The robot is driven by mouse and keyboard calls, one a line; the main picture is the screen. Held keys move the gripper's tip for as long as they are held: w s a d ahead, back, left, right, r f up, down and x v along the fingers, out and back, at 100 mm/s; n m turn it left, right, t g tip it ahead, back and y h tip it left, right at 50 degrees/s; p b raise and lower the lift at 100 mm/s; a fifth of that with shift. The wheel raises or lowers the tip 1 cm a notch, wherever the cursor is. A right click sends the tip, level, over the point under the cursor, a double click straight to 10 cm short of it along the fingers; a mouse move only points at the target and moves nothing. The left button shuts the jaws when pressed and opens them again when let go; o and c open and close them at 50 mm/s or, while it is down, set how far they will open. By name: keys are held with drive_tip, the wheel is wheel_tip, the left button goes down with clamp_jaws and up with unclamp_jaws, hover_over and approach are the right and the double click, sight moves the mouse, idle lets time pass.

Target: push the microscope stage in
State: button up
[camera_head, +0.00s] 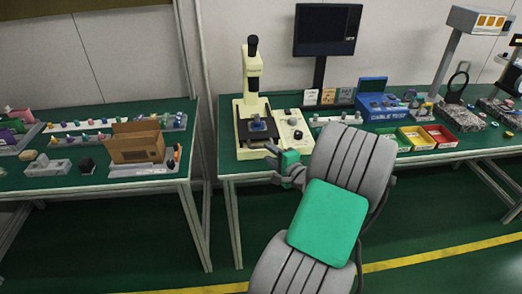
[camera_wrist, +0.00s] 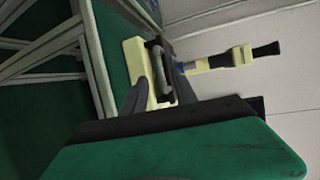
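The cream microscope (camera_head: 252,88) stands upright on the bench at the back, its black eyepiece on top. Its dark stage (camera_head: 246,133) sits low on the base and carries a small blue piece (camera_head: 257,124). My gripper (camera_head: 271,164) is at the front edge of the bench, in front of and a little right of the base. In the wrist view the microscope (camera_wrist: 218,60) lies sideways. The two fingers of my gripper (camera_wrist: 154,66) are apart, with the dark stage or its handle (camera_wrist: 161,72) seen beyond and between them. I cannot tell whether they touch it.
A cream control box (camera_head: 293,130) stands right of the microscope. Further right are a blue case (camera_head: 382,112) and yellow, green and red bins (camera_head: 440,136). A left bench holds an open cardboard box (camera_head: 137,146). A gap separates the benches.

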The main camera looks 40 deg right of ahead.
sight(261, 147)
drive_tip(key=x, duration=0.6)
drive_tip(key=shift+w+a, duration=0.1)
drive_tip(key=shift+c, duration=0.4)
clamp_jaws()
idle(0.8)
